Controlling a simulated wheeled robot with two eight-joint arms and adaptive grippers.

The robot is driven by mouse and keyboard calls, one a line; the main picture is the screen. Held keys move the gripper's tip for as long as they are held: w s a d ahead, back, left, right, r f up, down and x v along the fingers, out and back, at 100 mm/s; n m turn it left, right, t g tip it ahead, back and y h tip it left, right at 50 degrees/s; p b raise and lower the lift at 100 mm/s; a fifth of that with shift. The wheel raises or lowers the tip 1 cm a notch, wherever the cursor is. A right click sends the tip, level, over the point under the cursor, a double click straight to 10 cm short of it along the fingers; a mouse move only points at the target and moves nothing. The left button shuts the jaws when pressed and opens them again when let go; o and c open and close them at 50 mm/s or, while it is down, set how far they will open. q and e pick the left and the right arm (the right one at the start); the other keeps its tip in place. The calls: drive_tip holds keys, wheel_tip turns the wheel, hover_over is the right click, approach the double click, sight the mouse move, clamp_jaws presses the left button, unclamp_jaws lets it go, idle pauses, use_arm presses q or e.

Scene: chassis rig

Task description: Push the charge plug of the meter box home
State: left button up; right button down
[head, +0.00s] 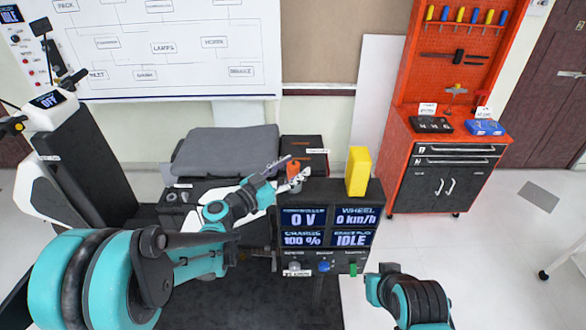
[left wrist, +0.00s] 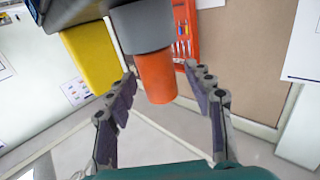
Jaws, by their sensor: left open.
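The meter box (head: 326,205) is a dark box with lit screens reading 0 V, 0 km/h, 100 % and IDLE. An orange plug (head: 293,170) shows at its upper left, partly hidden by my gripper. In the left wrist view the orange plug (left wrist: 156,77) has a grey collar, which meets the dark box (left wrist: 72,10). How deep it sits cannot be told. My left gripper (head: 292,175) is open at the plug. In the left wrist view its fingers (left wrist: 159,74) stand apart on either side of the orange end, with gaps.
A yellow block (head: 358,172) stands at the box's upper right; it also shows in the left wrist view (left wrist: 92,60). Small coloured parts, one green (head: 353,269), sit along the box's lower front. A red tool cabinet (head: 440,170) stands at the right, with clear floor before it.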

use_arm(q)
drive_tip(key=v, duration=1.2)
drive_tip(key=s+f+n+g+y+b, duration=0.4)
drive_tip(key=s+f+g+y+b, duration=0.15)
drive_tip(key=s+f, duration=0.5)
drive_tip(key=s+a+f+n+y+b, duration=0.2)
drive_tip(key=s+a+f+n+y, duration=0.3)
drive_tip(key=s+a+y, duration=0.2)
drive_tip(key=shift+s+a+f+b, duration=0.3)
drive_tip(key=shift+s+a+f, duration=0.1)
drive_tip(key=shift+s+a, duration=0.65)
